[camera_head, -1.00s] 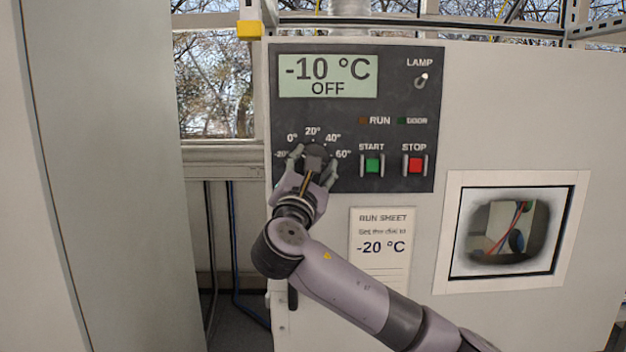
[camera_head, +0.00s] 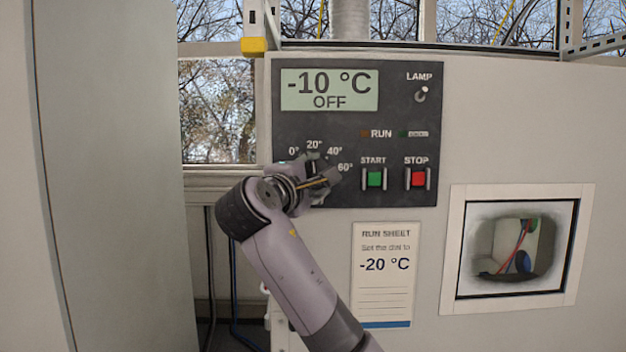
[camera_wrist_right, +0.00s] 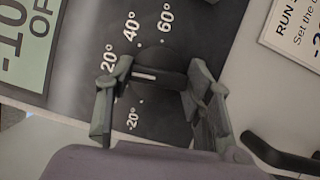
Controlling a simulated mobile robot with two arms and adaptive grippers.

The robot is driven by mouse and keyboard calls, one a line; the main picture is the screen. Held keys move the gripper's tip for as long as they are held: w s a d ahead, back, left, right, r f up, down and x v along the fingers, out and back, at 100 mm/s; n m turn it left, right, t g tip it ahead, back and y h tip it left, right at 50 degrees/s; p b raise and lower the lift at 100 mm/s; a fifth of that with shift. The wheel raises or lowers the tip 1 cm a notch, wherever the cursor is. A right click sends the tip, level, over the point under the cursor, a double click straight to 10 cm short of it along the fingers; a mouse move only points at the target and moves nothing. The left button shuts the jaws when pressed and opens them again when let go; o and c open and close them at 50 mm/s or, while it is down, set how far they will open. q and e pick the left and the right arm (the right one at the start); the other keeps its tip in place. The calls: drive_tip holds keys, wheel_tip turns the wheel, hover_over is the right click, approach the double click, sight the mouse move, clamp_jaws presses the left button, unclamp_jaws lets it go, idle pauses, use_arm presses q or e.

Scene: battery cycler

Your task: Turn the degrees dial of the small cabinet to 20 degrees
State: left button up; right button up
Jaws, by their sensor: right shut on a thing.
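The degrees dial (camera_wrist_right: 160,75) is a dark round knob with a raised bar and a white pointer mark. In the right wrist view the fingers of my right gripper (camera_wrist_right: 158,98) sit on both ends of the bar, shut on it. The white mark points left, toward the finger, below the 20° label (camera_wrist_right: 108,57); the 0° label is hidden there. In the head view my right gripper (camera_head: 318,174) covers most of the dial. The small cabinet's display (camera_head: 329,89) reads -10 °C, OFF. My left gripper is not in view.
The START button (camera_head: 374,178) and STOP button (camera_head: 417,178) are just right of the dial. The lamp switch (camera_head: 421,94) is above them. A run sheet (camera_head: 384,274) below reads "Set the dial to -20 °C". A window (camera_head: 516,247) is at right.

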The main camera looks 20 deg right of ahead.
drive_tip(key=shift+m, duration=0.5)
drive_tip(key=shift+r, duration=0.1)
drive_tip(key=shift+g, duration=0.3)
drive_tip(key=o, duration=1.1)
drive_tip(key=v, duration=1.2)
